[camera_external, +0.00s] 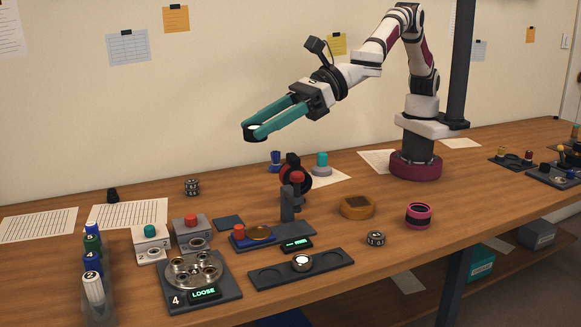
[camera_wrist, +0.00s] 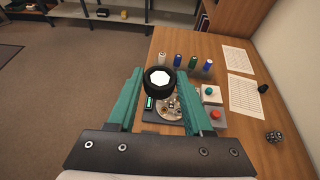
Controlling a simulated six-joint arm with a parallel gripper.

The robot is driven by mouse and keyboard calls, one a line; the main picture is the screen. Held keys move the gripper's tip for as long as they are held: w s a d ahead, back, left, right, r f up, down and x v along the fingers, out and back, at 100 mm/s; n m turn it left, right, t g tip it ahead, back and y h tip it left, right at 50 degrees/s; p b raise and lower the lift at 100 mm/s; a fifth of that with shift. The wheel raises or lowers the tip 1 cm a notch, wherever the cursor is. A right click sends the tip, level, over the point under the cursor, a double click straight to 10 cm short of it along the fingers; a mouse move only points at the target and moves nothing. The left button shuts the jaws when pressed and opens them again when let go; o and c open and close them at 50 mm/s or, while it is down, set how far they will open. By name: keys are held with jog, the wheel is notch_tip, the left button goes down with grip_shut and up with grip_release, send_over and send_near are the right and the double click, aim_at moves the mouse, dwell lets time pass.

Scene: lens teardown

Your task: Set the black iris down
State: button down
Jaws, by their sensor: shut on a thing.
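My gripper (camera_external: 256,131) is high above the left part of the bench, with its teal fingers shut on the black iris (camera_wrist: 160,94). The iris is a dark ring around a bright white many-sided centre. In the outside view the iris (camera_external: 249,138) shows as a dark rim at the fingertips, clear of everything below. In the wrist view it hides part of a round metal fixture (camera_wrist: 170,113). In the outside view this fixture (camera_external: 194,272) stands on a dark base marked 4, with a display reading LOOSE.
A black tray (camera_external: 325,267) with round recesses holds a small lens in its middle. Red-button and green-button boxes (camera_external: 192,232) stand behind the fixture. Several capped bottles (camera_external: 93,285) stand at left. A dark stand (camera_external: 290,205), an amber dish (camera_external: 357,207) and a pink ring (camera_external: 418,215) are farther right.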

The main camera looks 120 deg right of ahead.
jog(key=w+d+n+y, duration=0.3)
jog(key=w+d+y, duration=0.1)
jog(key=w+d, duration=0.15)
jog(key=n+g+y, duration=0.8)
jog(key=n, duration=0.2)
send_over(253, 208)
notch_tip(253, 208, down, 28)
jog(key=shift+d+f, duration=0.1)
jog(key=shift+d, duration=0.05)
jog(key=shift+f, duration=0.1)
jog(key=shift+c, duration=1.5)
grip_release()
